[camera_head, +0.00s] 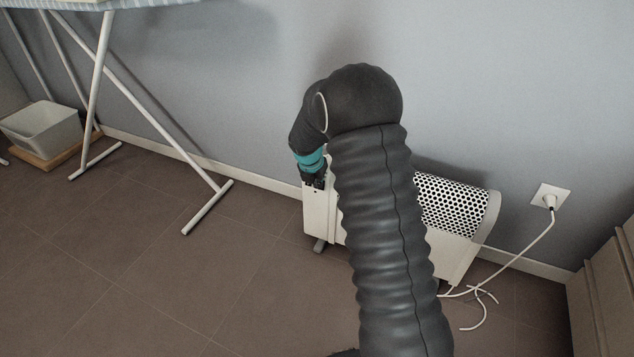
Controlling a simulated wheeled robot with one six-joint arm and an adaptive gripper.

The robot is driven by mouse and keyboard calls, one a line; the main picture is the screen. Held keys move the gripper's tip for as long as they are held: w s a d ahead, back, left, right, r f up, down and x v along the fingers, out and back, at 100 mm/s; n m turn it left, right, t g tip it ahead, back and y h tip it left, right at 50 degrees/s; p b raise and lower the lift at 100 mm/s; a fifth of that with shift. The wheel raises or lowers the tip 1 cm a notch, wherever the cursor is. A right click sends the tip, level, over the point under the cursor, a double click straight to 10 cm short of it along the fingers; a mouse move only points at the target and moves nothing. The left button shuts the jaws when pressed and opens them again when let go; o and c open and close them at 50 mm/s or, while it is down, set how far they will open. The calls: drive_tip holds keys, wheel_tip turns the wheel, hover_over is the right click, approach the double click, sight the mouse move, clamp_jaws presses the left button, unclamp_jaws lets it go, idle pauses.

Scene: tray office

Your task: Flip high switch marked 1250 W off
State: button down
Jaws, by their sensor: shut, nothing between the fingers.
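A white heater (455,243) with a perforated top grille (450,205) stands on the floor against the wall. My dark ribbed arm crosses in front of it and hides its middle. My gripper (314,181) is at the heater's left end, close to the upper part of its end panel (318,215); I cannot tell whether it touches. The gripper looks small and dark below a teal band, and it is shut and empty. The switch marked 1250 W cannot be made out; the gripper and arm cover that area or it is too small.
A white cord (527,245) runs from the wall socket (549,198) to the floor beside the heater. An ironing board's white legs (145,105) and a grey bin (42,127) stand at left. A cabinet (603,290) is at right. The floor at left front is clear.

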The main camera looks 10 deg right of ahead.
drive_tip(key=shift+r, duration=0.15)
drive_tip(key=shift+r+p, duration=0.6)
drive_tip(key=shift+p, duration=0.35)
drive_tip(key=p+v, duration=0.2)
drive_tip(key=v, duration=0.9)
drive_tip(key=shift+s+a, duration=0.4)
drive_tip(key=shift+s, duration=0.1)
